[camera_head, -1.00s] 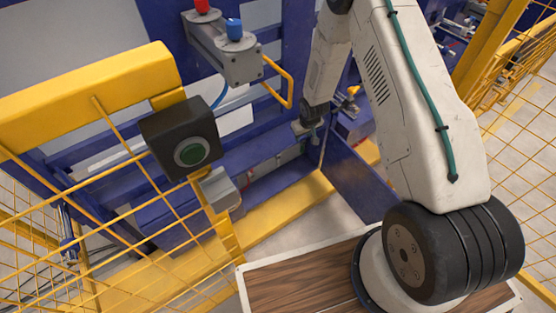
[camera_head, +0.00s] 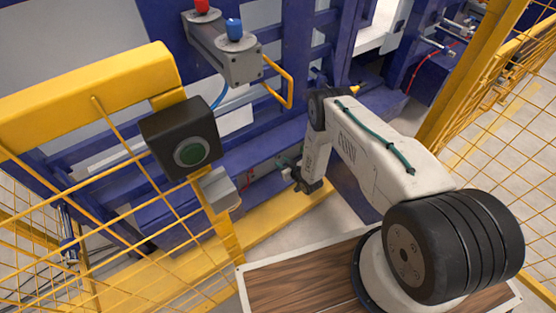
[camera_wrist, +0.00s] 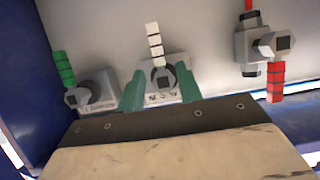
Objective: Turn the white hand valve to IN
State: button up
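The white hand valve (camera_wrist: 154,42) shows in the wrist view on a pale panel. Its segmented white handle points up in the picture from a grey hub and block; the lettering below is too small to read surely. My gripper (camera_wrist: 160,82) is open, with one green finger on each side of the valve's hub and block. The handle extends up beyond the fingertips. I cannot tell whether the fingers touch the valve. In the head view my gripper (camera_head: 287,163) is low by the blue machine frame, and the white valve cannot be made out there.
A green-handled valve (camera_wrist: 64,68) sits just left of the white one, and a red-handled valve (camera_wrist: 276,82) to the right.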

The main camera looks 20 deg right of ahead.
aim_at(278, 160)
jog(key=x, duration=0.4)
jog(key=shift+w+a+f, duration=0.2)
jog(key=shift+w, duration=0.15)
jog(key=shift+c, duration=0.2)
grip_shut()
